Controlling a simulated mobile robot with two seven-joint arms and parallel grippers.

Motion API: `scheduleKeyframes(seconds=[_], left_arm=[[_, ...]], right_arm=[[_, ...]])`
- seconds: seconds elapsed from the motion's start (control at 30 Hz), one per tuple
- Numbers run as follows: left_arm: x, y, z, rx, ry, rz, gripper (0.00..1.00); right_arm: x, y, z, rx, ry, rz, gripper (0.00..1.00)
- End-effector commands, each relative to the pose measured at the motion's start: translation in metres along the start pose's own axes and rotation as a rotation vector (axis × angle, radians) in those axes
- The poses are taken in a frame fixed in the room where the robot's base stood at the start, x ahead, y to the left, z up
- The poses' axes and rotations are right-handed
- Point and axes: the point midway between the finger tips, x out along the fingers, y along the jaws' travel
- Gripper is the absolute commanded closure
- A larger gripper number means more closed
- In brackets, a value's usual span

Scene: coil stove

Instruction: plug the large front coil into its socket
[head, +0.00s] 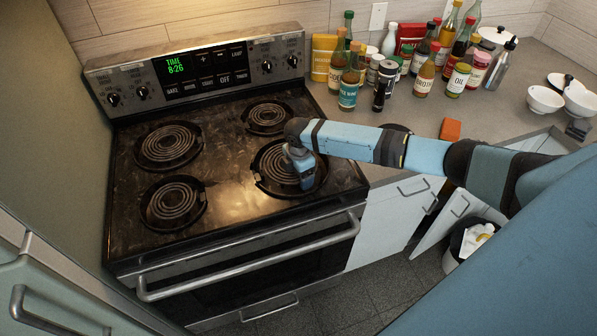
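The large front coil (272,166) lies at the front right burner of the stove, in its dark round pan. My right arm reaches in from the right, and my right gripper (305,184) points down at the right part of this coil. The gripper hides that side of the coil and any socket there. I cannot tell whether the fingers touch or hold the coil, or whether its ends are in the socket. My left gripper is not in view.
The other coils are at back left (167,145), back right (268,117) and front left (173,202). An oven handle (250,258) runs along the stove front. Bottles (348,85) and an orange sponge (450,129) stand on the counter to the right.

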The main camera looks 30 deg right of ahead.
Motion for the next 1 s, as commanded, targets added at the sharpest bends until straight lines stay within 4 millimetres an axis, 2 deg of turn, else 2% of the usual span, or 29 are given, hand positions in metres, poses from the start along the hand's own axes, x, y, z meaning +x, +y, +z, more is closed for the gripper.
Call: scheduleKeyframes(seconds=[0.77, 0.8, 0.83, 1.0], left_arm=[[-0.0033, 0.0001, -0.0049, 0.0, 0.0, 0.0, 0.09], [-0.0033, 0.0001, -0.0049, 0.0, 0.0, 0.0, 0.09], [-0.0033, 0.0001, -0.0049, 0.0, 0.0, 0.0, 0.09], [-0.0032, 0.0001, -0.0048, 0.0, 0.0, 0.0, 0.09]], right_arm=[[-0.001, 0.0008, -0.0003, 0.0, 0.0, 0.002, 0.58], [-0.001, 0.0008, -0.0003, 0.0, 0.0, 0.002, 0.06], [-0.001, 0.0008, -0.0003, 0.0, 0.0, 0.002, 0.0], [0.0002, -0.0001, -0.0002, 0.0, -0.001, -0.001, 0.0]])
